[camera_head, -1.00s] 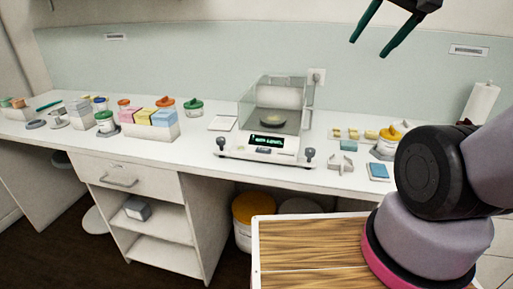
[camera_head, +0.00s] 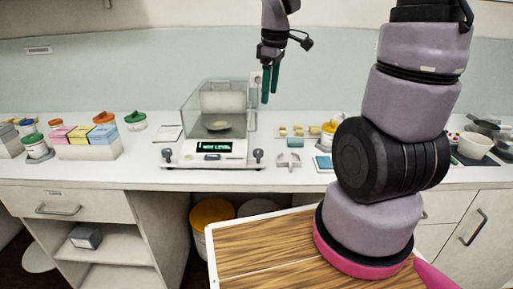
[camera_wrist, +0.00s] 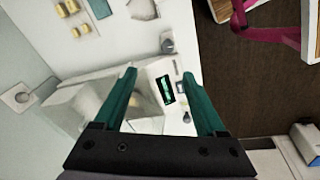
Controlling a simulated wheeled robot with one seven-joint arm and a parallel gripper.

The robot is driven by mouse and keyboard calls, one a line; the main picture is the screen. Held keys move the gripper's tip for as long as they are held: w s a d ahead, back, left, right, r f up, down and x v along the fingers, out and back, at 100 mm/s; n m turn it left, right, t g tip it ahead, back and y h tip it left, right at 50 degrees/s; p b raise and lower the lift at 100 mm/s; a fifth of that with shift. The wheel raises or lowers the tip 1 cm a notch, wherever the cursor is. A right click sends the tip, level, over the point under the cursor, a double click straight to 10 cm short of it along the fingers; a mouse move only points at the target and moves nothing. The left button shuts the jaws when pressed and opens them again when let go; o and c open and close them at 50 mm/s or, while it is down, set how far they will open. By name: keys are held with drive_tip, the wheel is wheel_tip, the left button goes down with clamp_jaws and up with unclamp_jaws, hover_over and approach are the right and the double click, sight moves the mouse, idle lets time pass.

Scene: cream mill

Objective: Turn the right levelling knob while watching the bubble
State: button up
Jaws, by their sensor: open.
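The balance (camera_head: 207,163) stands on the counter with a clear draft shield and a small dish on its pan. Its lit green display (camera_head: 215,146) seems to read "NOT LEVEL". The dark right levelling knob (camera_head: 258,155) is at its front right corner; it also shows in the wrist view (camera_wrist: 168,45), beyond my fingertips. The left knob (camera_head: 167,155) is at the other front corner. I cannot make out the bubble. My gripper (camera_head: 269,98) is open and empty, pointing down, above and apart from the balance's right side; its teal fingers frame the balance in the wrist view (camera_wrist: 159,73).
A grey holder (camera_head: 288,160), a blue pad (camera_head: 323,164) and yellow pieces (camera_head: 298,131) lie right of the balance. A white tray of coloured boxes (camera_head: 105,148) and green-lidded jar (camera_head: 136,121) are left. A wall outlet (camera_wrist: 20,97) is behind. The counter front ends near the knobs.

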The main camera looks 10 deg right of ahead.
sight(258, 150)
drive_tip(key=w+a+f+n, duration=0.1)
drive_tip(key=f+n, duration=0.1)
drive_tip(key=f, duration=0.4)
drive_tip(key=f+n+g, duration=0.1)
drive_tip(key=f+n, duration=0.1)
drive_tip(key=f, duration=0.5)
drive_tip(key=w+a+f+n+g, duration=0.1)
drive_tip(key=f+n, duration=0.1)
drive_tip(key=f, duration=0.5)
drive_tip(key=shift+w+a+n, duration=0.3)
drive_tip(key=shift+w, duration=0.05)
drive_tip(key=shift+r, duration=0.1)
clamp_jaws()
